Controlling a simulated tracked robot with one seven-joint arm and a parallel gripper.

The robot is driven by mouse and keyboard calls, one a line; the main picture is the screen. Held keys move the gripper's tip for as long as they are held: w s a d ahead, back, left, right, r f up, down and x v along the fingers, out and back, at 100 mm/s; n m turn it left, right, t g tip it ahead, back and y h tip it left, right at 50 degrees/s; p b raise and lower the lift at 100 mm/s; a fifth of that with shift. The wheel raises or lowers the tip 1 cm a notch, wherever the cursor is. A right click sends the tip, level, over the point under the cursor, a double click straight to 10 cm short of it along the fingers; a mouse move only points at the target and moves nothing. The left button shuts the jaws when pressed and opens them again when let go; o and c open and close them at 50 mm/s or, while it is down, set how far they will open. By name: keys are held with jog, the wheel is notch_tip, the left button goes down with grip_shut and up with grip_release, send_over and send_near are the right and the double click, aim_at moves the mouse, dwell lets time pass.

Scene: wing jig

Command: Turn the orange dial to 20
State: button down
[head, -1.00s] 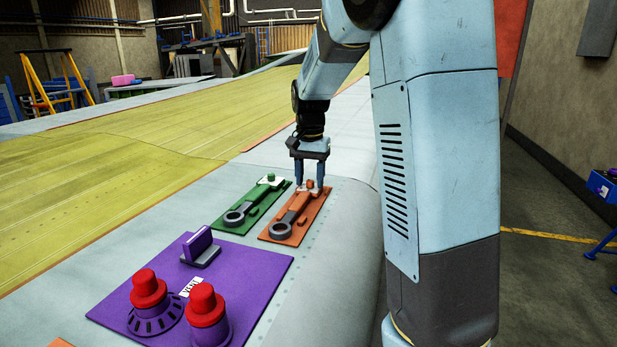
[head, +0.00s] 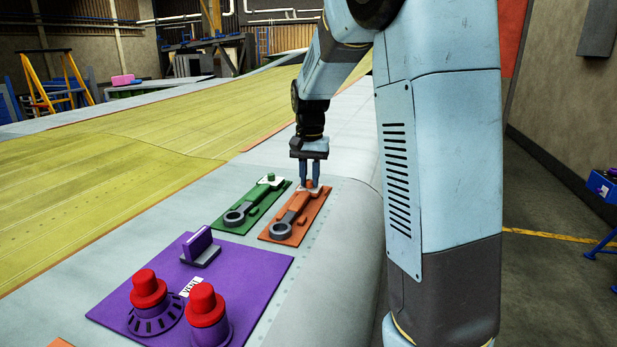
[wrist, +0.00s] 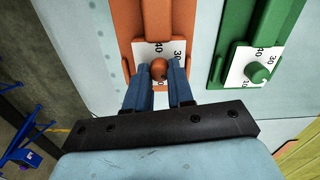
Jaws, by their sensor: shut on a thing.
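The orange dial (head: 312,184) is a small round knob at the far end of an orange plate (head: 318,212) on the pale wing surface. In the wrist view the knob (wrist: 159,69) stands over a white scale card (wrist: 144,50) with the marks 30 and 40 showing. My gripper (head: 309,181) points down over it. Its blue fingers (wrist: 160,76) are shut on the knob, one on each side. The fingers cover part of the card, and I cannot tell the dial's exact setting.
A green plate (head: 234,203) with a similar green knob (wrist: 258,72) lies close on the left. A purple panel (head: 250,268) with two red-topped knobs and an upright lever is nearer. The wing beyond the plates is clear.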

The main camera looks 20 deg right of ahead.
jog(key=shift+n, duration=0.7)
jog(key=c, duration=1)
grip_release()
jog(key=shift+o, duration=0.2)
jog(key=shift+r, duration=0.1)
notch_tip(320, 180, up, 14)
jog(key=shift+f, duration=0.25)
